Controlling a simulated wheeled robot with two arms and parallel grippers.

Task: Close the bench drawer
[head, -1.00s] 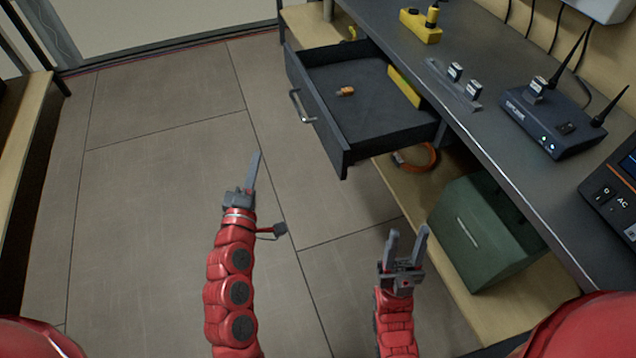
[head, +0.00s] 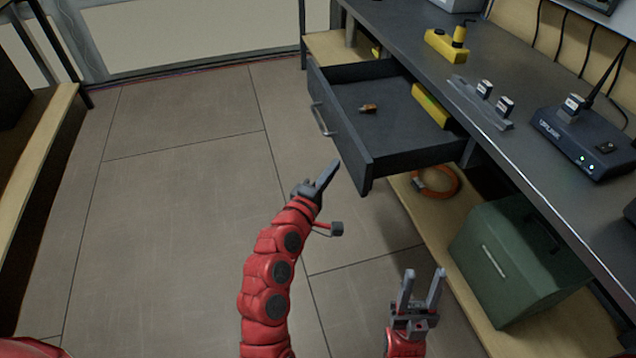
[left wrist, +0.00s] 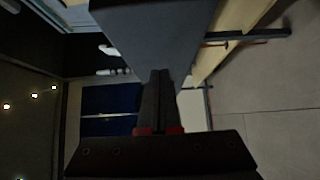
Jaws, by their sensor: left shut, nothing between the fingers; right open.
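The bench drawer (head: 388,122) stands pulled out from under the bench top in the head view. Its dark front panel (head: 345,138) carries a metal handle (head: 321,119). A small orange item (head: 368,108) and a yellow item (head: 430,104) lie inside it. My left gripper (head: 330,168) is shut and empty, just in front of the panel's near end; I cannot tell whether it touches. In the left wrist view its fingers (left wrist: 159,85) overlap a dark panel (left wrist: 155,35). My right gripper (head: 424,279) is open and empty, low beside the green box.
The bench top (head: 520,135) holds a blue router (head: 588,142), a yellow device (head: 446,46) and a small rack (head: 478,102). On the lower shelf (head: 405,192) are a green box (head: 520,262) and an orange cable coil (head: 437,183). The floor (head: 185,200) to the left is clear.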

